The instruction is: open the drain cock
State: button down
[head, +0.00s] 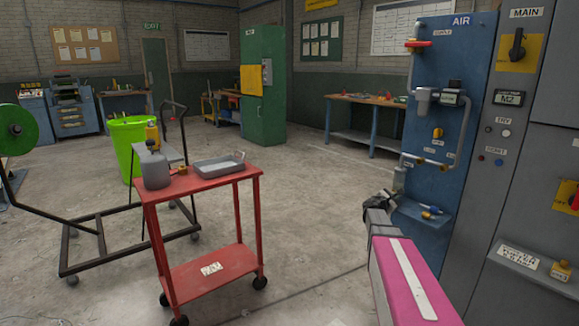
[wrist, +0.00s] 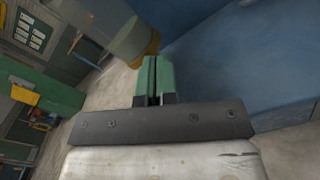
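The blue AIR panel (head: 470,75) stands at the right in the head view. A clear bowl (head: 399,179) hangs at the lower end of its pipework, just above my gripper (head: 381,199). In the wrist view, a see-through bowl (wrist: 105,25) with a yellow-brass part (wrist: 152,44) at its lower end is at the top. I cannot tell for certain whether this part is the drain cock or how it is turned. My gripper's green fingers (wrist: 151,78) are together with only a thin line between them, just below the brass part. Nothing shows between them. Contact is unclear.
A yellow handle (head: 437,133) and red handwheel (head: 417,44) sit higher. The grey cabinet (head: 500,190) is at the right.

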jog(key=shift+s+d+r, duration=0.2)
jog(key=shift+s, duration=0.05)
jog(key=v, duration=0.6)
dwell(0.3)
